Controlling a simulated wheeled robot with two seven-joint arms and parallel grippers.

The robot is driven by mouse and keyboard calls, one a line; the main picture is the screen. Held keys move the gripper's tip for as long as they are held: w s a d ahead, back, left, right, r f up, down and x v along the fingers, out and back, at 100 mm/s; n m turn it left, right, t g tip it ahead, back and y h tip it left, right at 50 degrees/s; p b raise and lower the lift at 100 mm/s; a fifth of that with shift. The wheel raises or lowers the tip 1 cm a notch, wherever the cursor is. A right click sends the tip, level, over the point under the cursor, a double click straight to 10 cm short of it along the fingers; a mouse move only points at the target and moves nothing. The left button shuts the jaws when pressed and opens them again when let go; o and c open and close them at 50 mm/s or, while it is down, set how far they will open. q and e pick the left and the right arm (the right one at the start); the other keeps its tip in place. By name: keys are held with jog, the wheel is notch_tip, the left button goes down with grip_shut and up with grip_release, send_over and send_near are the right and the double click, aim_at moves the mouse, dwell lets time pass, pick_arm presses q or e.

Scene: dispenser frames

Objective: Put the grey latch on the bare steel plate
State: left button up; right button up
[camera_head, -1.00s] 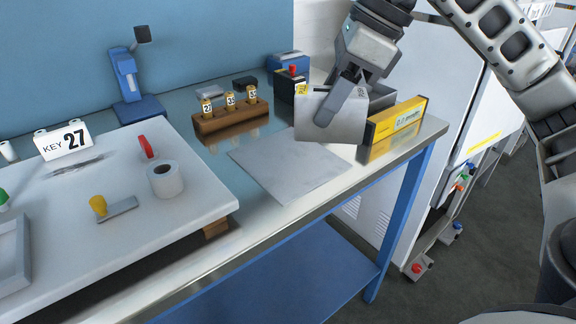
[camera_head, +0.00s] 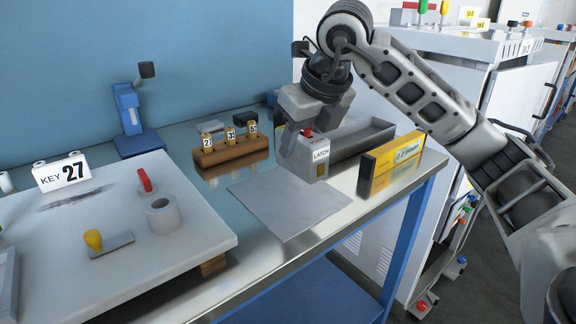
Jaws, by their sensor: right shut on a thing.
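The grey latch (camera_head: 301,157) is a boxy grey piece with a white LATCH label on its right-hand face. My right gripper (camera_head: 311,126) comes down from above and is shut on it; its fingertips are mostly hidden. The bare steel plate (camera_head: 285,207) is a thin, flat, empty grey sheet on the bench. The latch is over or near the plate's far right part. I cannot tell whether it touches the plate. My left gripper is not in view.
A grey open tray (camera_head: 365,142) and a yellow box (camera_head: 393,153) stand right of the latch. A wooden rack (camera_head: 232,151) with numbered yellow pieces is behind left. The bench edge is close in front.

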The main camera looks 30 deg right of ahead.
aim_at(288, 167)
jog(key=f, duration=0.1)
jog(key=w+f, duration=0.2)
jog(key=shift+w+a, duration=0.2)
jog(key=shift+a, duration=0.05)
jog(key=f, duration=0.3)
jog(key=shift+w+f, duration=0.2)
jog(key=shift+w, duration=0.05)
jog(key=shift+f, duration=0.15)
jog(key=o, duration=1.2)
